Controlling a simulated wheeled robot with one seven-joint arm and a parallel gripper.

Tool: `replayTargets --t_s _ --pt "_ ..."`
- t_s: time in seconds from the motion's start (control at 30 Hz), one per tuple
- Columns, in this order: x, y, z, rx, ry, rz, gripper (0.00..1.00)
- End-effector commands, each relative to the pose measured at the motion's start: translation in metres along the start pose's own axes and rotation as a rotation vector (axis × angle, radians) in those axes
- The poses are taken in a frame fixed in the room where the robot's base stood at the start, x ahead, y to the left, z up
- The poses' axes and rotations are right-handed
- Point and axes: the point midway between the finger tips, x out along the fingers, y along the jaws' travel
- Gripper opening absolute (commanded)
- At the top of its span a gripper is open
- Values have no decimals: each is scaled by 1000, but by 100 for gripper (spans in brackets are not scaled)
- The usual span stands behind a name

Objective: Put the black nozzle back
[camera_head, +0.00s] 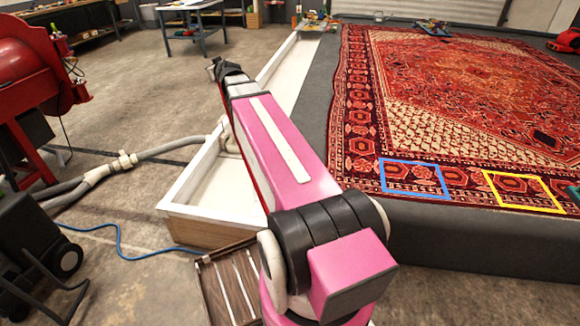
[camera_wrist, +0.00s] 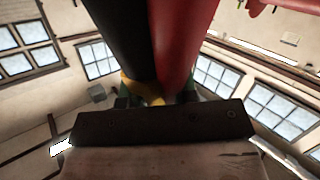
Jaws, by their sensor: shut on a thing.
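In the wrist view, a long black round body, which I take for the black nozzle (camera_wrist: 121,35), runs up from my gripper (camera_wrist: 155,98). A red round body (camera_wrist: 180,35) lies right against it; I cannot tell whether the two are one piece. Yellow and green parts show at their lower end, between the dark fingers. My gripper is shut there, and its dark bar crosses the view below. In the head view, my gripper (camera_head: 217,68) is at the far end of my arm, small and mostly hidden. The place for the nozzle cannot be made out.
A white trough (camera_head: 192,190) runs along the left of the rug (camera_head: 450,100). Blue (camera_head: 414,195) and yellow (camera_head: 487,185) frames lie on the rug's near edge. A red machine (camera_head: 25,70) and grey hoses (camera_head: 165,150) stand left. A table (camera_head: 192,32) is behind.

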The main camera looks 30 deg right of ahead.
Motion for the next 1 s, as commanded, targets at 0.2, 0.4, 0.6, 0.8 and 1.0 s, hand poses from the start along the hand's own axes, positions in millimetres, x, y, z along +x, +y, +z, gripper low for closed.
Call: replayTargets --t_s 0.2,0.4,0.6,0.8,1.0 --pt "6 11 36 12 17 -26 0" --pt "11 19 66 20 35 -56 0" --pt "15 29 104 28 58 -102 0" --pt "17 44 161 44 98 -185 0" --pt "14 64 223 64 147 -294 0"
